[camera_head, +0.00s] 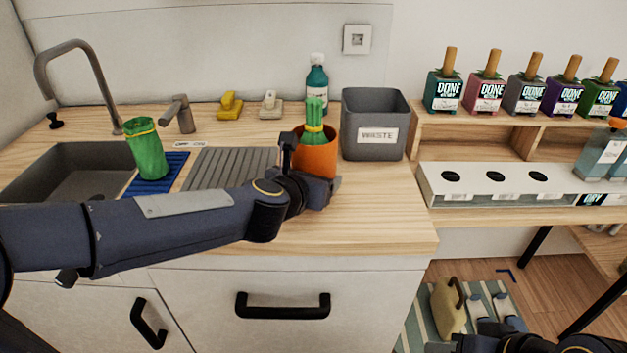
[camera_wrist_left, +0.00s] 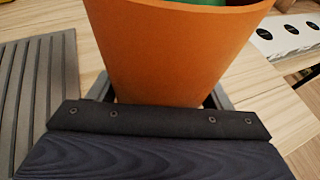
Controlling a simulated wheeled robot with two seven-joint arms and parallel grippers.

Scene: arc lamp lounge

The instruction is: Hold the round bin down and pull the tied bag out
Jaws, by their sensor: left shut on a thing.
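The round orange bin (camera_head: 318,157) stands on the wooden counter near its front right. The green bag (camera_head: 314,112), tied with a yellow band, sticks up out of it; its lower part is hidden inside. My left gripper (camera_head: 311,183) is shut on the bin low on its wall. The left wrist view shows the orange wall (camera_wrist_left: 178,50) between the fingers and a bit of the green bag (camera_wrist_left: 205,2) at the top. My right gripper (camera_head: 470,338) is low at the bottom right, dark and partly cut off, away from the bin; its jaws are not clear.
A grey square bin labelled WASTE (camera_head: 375,125) and a teal bottle (camera_head: 317,84) stand close behind. Another green bundle (camera_head: 146,150) stands on a blue mat (camera_head: 176,165) by the sink (camera_head: 65,170). A ridged drainer (camera_head: 232,168) lies left of the orange bin.

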